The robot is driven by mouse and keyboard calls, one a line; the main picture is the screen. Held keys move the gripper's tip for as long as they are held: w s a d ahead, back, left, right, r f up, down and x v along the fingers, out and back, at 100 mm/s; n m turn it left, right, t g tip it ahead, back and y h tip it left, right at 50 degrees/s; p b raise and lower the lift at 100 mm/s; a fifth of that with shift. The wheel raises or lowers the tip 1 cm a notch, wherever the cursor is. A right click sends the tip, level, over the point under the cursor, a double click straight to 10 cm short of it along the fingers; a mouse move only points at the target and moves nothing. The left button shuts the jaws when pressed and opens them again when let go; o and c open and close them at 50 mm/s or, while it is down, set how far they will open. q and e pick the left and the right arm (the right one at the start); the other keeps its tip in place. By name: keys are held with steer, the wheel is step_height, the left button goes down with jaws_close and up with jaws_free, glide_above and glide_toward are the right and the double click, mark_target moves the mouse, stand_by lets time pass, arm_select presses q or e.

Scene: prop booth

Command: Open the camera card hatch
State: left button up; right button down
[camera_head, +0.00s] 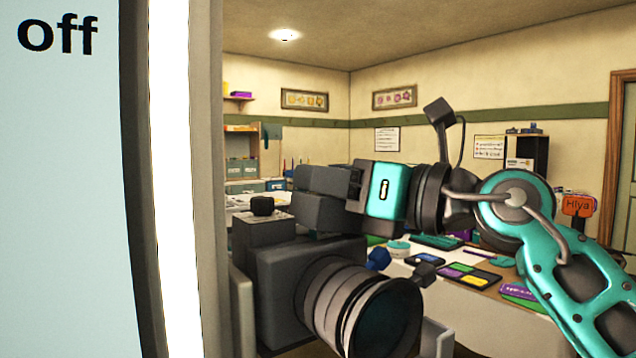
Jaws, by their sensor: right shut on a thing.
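A black camera (275,280) with a large round lens faces toward me at lower centre, in front of a desk. My right gripper (303,198) reaches in from the right on a teal arm. Its dark fingers are shut just above and behind the camera's body, pointing left. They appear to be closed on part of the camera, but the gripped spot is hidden. I cannot make out the card hatch or whether it is open. My left gripper is not in view.
A pale blue panel (65,200) marked "off", with a bright white strip (175,190), blocks the left side close to me. Behind the camera, a desk (480,322) carries cards and trays.

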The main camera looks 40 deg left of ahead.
steer(key=shift+w+d+r+m+y+p, duration=0.15)
steer(key=shift+w+m+y, duration=0.15)
steer(key=shift+m, duration=0.3)
steer(key=shift+w+r+m+y+p, duration=0.1)
steer(key=shift+w+m+y+p, duration=0.15)
steer(key=shift+m, duration=0.35)
steer(key=shift+w+d+m+t+y+p, duration=0.2)
steer(key=shift+w+m+t+y+p, duration=0.25)
steer(key=shift+m, duration=0.95)
steer(key=shift+w, duration=0.15)
steer(key=c, duration=1.1)
jaws_free()
steer(key=b+v, duration=0.2)
steer(key=v, duration=1.1)
steer(key=shift+r, duration=0.2)
